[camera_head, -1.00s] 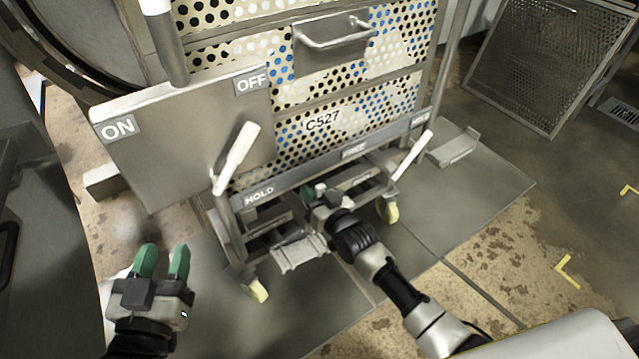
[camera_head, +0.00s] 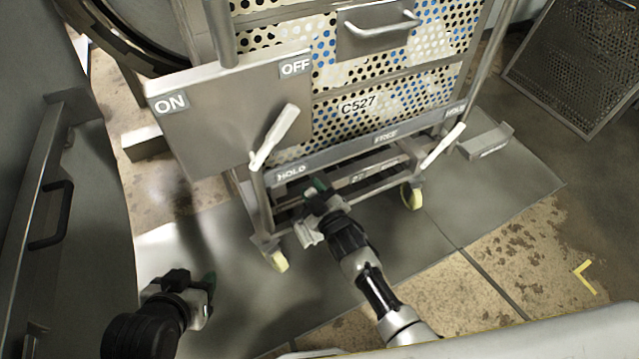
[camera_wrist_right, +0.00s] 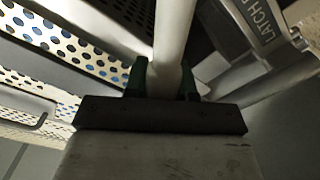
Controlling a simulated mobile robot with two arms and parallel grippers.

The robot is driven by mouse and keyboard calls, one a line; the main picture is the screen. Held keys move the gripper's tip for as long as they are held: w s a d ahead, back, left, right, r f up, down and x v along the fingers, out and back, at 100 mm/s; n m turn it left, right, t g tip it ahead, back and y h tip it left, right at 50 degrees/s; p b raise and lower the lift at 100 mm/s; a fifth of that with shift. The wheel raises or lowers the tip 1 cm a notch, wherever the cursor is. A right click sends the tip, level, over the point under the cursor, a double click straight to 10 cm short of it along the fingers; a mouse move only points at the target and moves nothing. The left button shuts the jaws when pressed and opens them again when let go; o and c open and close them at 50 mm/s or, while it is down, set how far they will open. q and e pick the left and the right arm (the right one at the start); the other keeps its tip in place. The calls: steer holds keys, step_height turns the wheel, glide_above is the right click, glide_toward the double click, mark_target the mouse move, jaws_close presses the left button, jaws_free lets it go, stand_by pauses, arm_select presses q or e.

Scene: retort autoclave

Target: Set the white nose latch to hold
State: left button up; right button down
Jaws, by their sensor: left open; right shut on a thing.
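In the right wrist view, a white bar (camera_wrist_right: 173,38) runs between the green fingers of my right gripper (camera_wrist_right: 160,80), which is shut on it. It looks like the white latch handle, and its lower end is hidden by the gripper. In the head view, my right gripper (camera_head: 316,190) is low at the cart's front, below the rail with the HOLD (camera_head: 291,172) and FREE (camera_head: 386,135) labels, nearer HOLD. The latch is mostly hidden there. My left gripper (camera_head: 208,286) is open and empty above the floor at lower left, seen side-on.
The perforated cart (camera_head: 400,85) marked C527 stands on yellow-tyred casters. White levers rise at its left (camera_head: 275,136) and right (camera_head: 443,147) front corners. An ON/OFF panel (camera_head: 232,115) stands at left. A mesh panel (camera_head: 575,65) is at back right.

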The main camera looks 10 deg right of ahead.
arm_select(q)
steer(key=shift+w+a+r+t, duration=0.1)
steer(key=shift+w+r+t, duration=0.2)
steer(key=shift+w+t, duration=0.15)
arm_select(e)
steer(key=shift+s+a+f+n, duration=0.2)
steer(key=shift+a+f+n, duration=0.3)
steer(key=shift+n, duration=0.2)
steer(key=c, duration=0.9)
jaws_free()
steer(key=shift+s, duration=0.1)
arm_select(q)
steer(key=s+a+f+g+y+p, duration=0.1)
steer(key=s+a+f+g+p, duration=0.1)
steer(key=s+g, duration=0.4)
steer(key=s+a, duration=0.1)
steer(key=s, duration=0.1)
steer(key=shift+s+f+p, duration=0.3)
steer(key=shift+s+p, duration=0.05)
steer(key=shift+s, duration=0.05)
arm_select(e)
steer(key=v, duration=1)
steer(key=shift+s+d+r, duration=0.1)
steer(key=shift+s, duration=0.2)
arm_select(q)
steer(key=shift+g, duration=0.25)
